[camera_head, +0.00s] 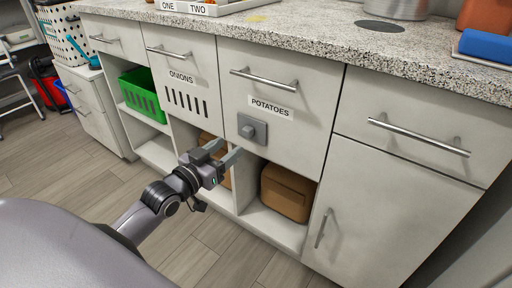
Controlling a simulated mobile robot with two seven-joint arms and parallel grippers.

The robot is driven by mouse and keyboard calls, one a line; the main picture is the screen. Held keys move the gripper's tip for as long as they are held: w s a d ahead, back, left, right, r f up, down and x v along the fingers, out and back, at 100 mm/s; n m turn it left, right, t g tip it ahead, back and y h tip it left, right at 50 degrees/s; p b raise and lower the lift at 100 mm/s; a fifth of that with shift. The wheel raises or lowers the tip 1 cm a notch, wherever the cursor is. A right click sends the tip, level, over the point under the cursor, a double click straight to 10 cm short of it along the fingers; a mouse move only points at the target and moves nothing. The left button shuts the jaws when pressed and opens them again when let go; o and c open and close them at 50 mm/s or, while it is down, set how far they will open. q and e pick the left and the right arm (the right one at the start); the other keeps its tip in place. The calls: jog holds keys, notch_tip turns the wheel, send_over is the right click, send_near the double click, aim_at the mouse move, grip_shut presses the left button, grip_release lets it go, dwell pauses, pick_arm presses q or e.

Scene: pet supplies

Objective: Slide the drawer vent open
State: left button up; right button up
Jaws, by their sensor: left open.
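The potatoes drawer (282,78) is a white front with a bar handle and a "POTATOES" label. A grey vent slider (252,129) with a small square knob sits below and left of that label. No slots show around the slider. My left gripper (227,151) is open and empty, just below and left of the slider, and appears apart from it. Its fingers point up and right toward the drawer front. My right gripper is out of view.
The onions drawer (188,70) at left has dark vertical vent slots. Open shelves below hold a green basket (142,95) and a brown box (287,192). The speckled counter (310,32) overhangs the drawers. Wooden floor (190,250) is clear in front.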

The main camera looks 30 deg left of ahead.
aim_at(246, 132)
pick_arm(q)
jog(key=w+b, duration=0.2)
jog(key=w, duration=0.4)
jog(key=shift+w+d, duration=0.15)
jog(key=shift+w, duration=0.15)
jog(key=shift+w+b, duration=0.4)
jog(key=shift+w, duration=0.25)
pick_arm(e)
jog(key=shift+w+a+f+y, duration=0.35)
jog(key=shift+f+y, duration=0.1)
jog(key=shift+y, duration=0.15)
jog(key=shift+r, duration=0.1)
pick_arm(q)
grip_shut()
jog(key=shift+d+r, duration=0.1)
jog(key=shift+d, duration=0.05)
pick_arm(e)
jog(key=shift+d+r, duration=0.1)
